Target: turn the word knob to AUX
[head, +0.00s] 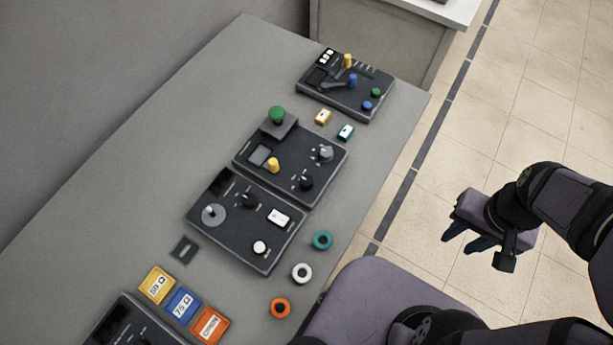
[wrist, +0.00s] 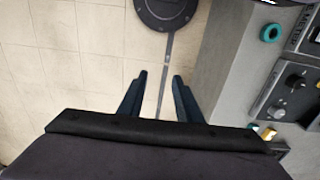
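I cannot tell for certain which knob is the word knob, as the lettering is too small to read. The middle dark panel (head: 255,178) carries a black knob (head: 306,182) and a grey knob (head: 325,153) with small marks around them. In the wrist view the black knob (wrist: 295,82) and the grey knob (wrist: 275,112) show at the right edge. The nearer panel (head: 270,240) has another black knob (head: 249,199). My gripper (head: 464,243) is open and empty, over the floor right of the table. Its two spread fingers also show in the wrist view (wrist: 160,76).
Teal (head: 322,240), white (head: 302,273) and orange (head: 280,308) rings lie along the table's right side. A green mushroom button (head: 277,115) and a yellow knob (head: 273,164) stand up.

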